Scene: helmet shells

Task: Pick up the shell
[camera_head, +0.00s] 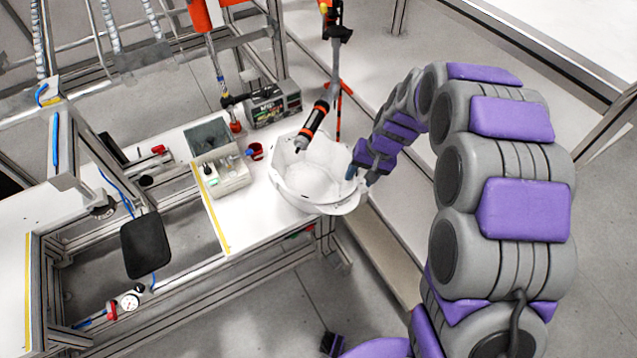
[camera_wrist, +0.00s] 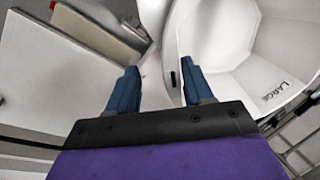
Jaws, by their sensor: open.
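The shell (camera_head: 318,172) is a white, hollow helmet shell lying open side up at the right end of the white workbench. My gripper (camera_head: 358,174) is at the shell's right rim in the head view. In the wrist view the shell (camera_wrist: 245,55) fills the upper right, with the word LARGE on its inner wall. My gripper's two blue fingers (camera_wrist: 158,82) are apart there. The right finger overlaps the shell's inside and the left finger is outside it, with the shell's wall between them. I cannot tell whether either finger touches the wall.
An orange and black tool (camera_head: 313,125) hangs over the shell's far left side. A parts tray (camera_head: 226,184) with small items and a small red cup (camera_head: 256,151) stand left of the shell. A dark boxy device (camera_head: 273,104) stands behind. The bench's front edge is close below the shell.

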